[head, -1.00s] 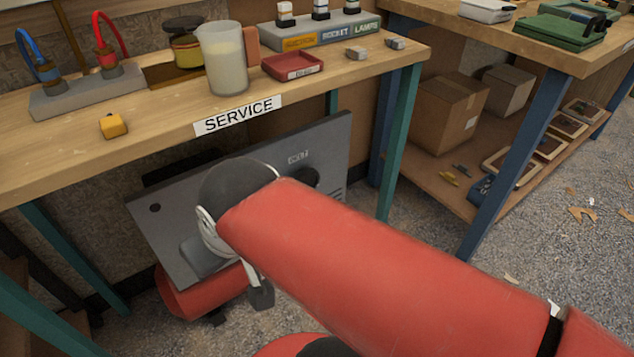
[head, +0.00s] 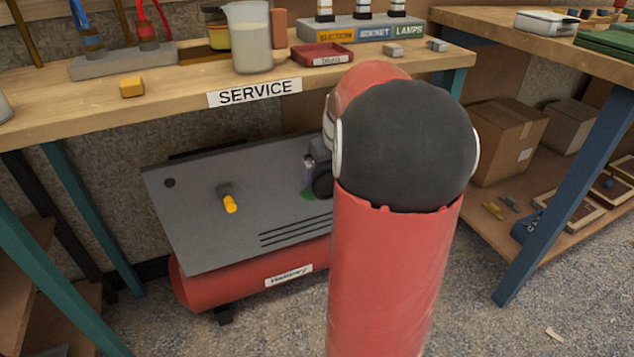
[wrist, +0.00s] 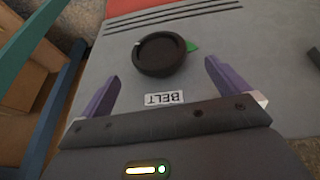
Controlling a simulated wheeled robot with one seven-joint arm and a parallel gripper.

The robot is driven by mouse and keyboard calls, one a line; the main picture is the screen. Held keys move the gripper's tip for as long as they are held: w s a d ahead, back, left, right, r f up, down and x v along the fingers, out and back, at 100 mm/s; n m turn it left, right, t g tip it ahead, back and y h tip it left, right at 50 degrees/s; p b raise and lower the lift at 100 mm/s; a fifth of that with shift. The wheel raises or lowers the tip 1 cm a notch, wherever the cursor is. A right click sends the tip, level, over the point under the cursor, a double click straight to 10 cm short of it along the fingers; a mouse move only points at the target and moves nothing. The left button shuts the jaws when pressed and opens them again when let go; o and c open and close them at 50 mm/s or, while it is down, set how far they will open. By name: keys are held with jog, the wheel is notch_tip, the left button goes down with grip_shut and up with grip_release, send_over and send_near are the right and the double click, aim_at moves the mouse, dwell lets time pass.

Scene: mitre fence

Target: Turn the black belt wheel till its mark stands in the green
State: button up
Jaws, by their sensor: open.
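The black belt wheel (wrist: 160,54) sits on the grey panel (wrist: 95,65) in the wrist view. The green patch (wrist: 192,47) shows at the wheel's right edge. A small pale spot, perhaps the wheel's mark, is at its upper left rim, away from the green. A BELT label (wrist: 164,98) reads upside down below the wheel. My gripper (wrist: 161,70) is open, its two purple fingers apart at the wheel's lower left and lower right, with nothing between them seen gripped. In the head view the wheel (head: 322,184) is partly hidden by my arm, as is most of my gripper.
A yellow-tipped handle (head: 229,202) stands out from the panel left of the wheel. The red tank (head: 205,288) lies below it. The service bench (head: 150,105) overhangs the panel, with a jug (head: 253,45) and a red tray (head: 323,56). A blue bench leg (head: 558,210) stands to the right.

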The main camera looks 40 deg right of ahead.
aim_at(329, 178)
jog(key=x, duration=0.7)
jog(key=shift+w+d+f+b, duration=0.1)
jog(key=shift+f+b, duration=0.25)
jog(key=shift+c, duration=0.3)
jog(key=c, duration=0.9)
jog(key=shift+d+r+y+p, duration=0.1)
jog(key=shift+y+p, duration=0.3)
